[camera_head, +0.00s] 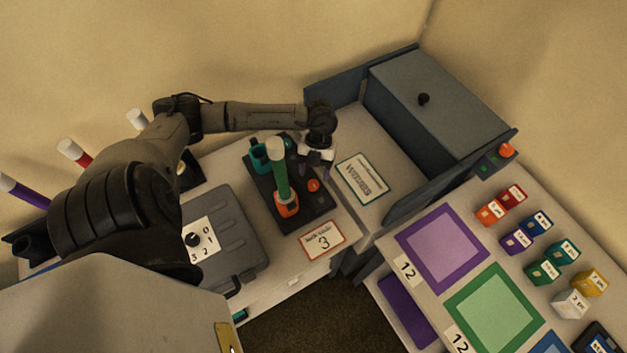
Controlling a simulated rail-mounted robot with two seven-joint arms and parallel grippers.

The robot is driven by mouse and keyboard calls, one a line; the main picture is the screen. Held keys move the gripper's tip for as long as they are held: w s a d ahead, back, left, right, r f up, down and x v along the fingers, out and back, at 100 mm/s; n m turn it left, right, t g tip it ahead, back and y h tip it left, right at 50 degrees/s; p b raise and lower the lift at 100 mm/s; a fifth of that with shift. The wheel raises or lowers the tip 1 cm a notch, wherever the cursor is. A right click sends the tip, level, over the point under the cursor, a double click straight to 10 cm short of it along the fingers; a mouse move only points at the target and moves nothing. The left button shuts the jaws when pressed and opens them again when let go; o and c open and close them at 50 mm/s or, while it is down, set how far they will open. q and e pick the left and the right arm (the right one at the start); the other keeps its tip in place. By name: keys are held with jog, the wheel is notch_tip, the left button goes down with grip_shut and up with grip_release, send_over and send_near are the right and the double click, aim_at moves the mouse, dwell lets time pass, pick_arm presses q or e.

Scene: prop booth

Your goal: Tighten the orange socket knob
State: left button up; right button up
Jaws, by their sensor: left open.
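An orange socket (286,208) stands on a dark base plate (265,198) on the table, with an upright green rod (281,180) with a white top in it. A small round orange knob (313,185) sits on the plate just right of this socket. A teal socket (259,157) is at the back of the plate. My left gripper (313,173) points down just behind the orange knob in the picture. Its jaws are open, and I see nothing between them. I cannot tell whether it touches the knob. My right gripper is not in view.
A grey case (240,222) with a dial lies left of the plate. A card marked 3 (323,240) lies in front. A grey box (440,105) stands at the back right. Coloured mats and several small blocks cover the right table.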

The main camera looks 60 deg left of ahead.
aim_at(313, 184)
pick_arm(q)
jog(key=shift+x, duration=2.1)
jog(key=c, duration=0.9)
